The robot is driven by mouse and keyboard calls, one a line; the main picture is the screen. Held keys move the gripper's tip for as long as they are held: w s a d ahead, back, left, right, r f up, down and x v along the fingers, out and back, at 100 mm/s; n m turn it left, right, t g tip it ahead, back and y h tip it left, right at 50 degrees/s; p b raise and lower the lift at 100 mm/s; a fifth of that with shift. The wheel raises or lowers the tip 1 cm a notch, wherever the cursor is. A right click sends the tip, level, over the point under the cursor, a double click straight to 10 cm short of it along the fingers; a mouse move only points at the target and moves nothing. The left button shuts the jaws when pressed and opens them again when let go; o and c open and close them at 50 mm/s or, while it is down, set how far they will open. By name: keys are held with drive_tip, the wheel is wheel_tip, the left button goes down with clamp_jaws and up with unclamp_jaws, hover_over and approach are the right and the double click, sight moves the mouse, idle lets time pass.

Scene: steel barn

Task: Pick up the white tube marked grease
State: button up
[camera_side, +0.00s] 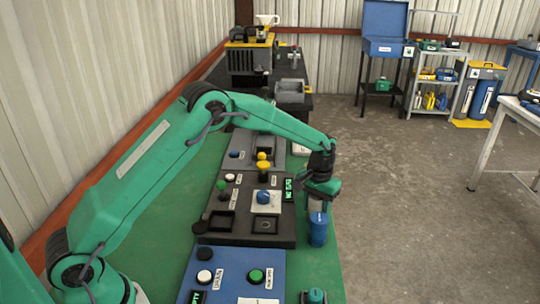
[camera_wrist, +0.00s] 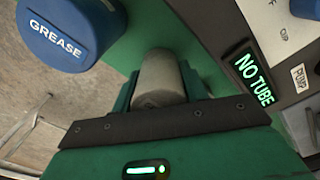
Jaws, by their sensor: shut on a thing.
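My gripper (camera_side: 320,190) is low over the right edge of the green bench. It is shut on a pale grey-white tube (camera_wrist: 160,78), seen between the green jaws in the wrist view. No marking shows on this tube's visible side. In the side view the tube is mostly hidden by the jaws. A blue round piece marked GREASE (camera_wrist: 65,35) is at the upper left of the wrist view, beside the tube. In the side view a blue cylinder (camera_side: 318,230) is right below my gripper; I cannot tell whether the tube touches it.
A blue panel (camera_side: 232,276) with buttons is nearer. A small teal object (camera_side: 315,296) is at the front edge. Open floor lies to the right.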

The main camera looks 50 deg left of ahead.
wheel_tip(320, 180, up, 9)
drive_tip(key=shift+r, duration=0.25)
drive_tip(key=shift+s+r, duration=0.1)
idle(0.7)
